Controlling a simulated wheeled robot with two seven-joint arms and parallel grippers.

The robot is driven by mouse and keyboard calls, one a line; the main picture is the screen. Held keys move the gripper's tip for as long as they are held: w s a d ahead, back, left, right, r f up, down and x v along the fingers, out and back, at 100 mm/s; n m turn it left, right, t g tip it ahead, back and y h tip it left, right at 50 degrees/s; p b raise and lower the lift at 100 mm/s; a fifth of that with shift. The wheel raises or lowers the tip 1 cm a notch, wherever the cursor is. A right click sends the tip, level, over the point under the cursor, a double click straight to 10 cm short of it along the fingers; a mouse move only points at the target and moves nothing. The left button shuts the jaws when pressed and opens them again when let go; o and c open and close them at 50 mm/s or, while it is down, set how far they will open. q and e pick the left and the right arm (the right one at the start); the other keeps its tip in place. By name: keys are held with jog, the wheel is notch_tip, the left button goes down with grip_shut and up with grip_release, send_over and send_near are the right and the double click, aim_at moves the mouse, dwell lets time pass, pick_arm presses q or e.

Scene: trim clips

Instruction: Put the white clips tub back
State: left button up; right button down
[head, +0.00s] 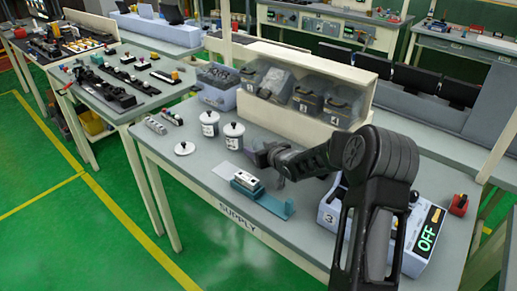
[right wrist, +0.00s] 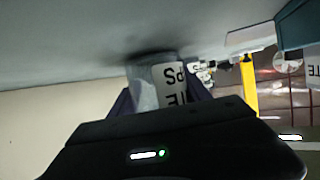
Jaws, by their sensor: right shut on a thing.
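My right gripper (head: 257,154) reaches in low over the supply table from the right. In the right wrist view it is shut on a pale tub (right wrist: 143,90) whose upside-down label ends in "TE" and "PS". The tub's base is close to the grey tabletop; I cannot tell whether it touches. In the head view the lidded white tub (head: 234,136) just left of the fingers appears to be this one. A second lidded white tub (head: 210,124) stands to its left. My left gripper is not in view.
A teal fixture (head: 270,201) with a white part is in front of the gripper. The front left tabletop is clear.

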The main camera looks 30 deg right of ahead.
jog(key=shift+f, duration=0.1)
jog(key=shift+c, duration=2.4)
grip_release()
jog(key=shift+r, duration=0.2)
jog(key=shift+s, duration=0.3)
jog(key=b+v, duration=0.1)
jog(key=v, duration=0.6)
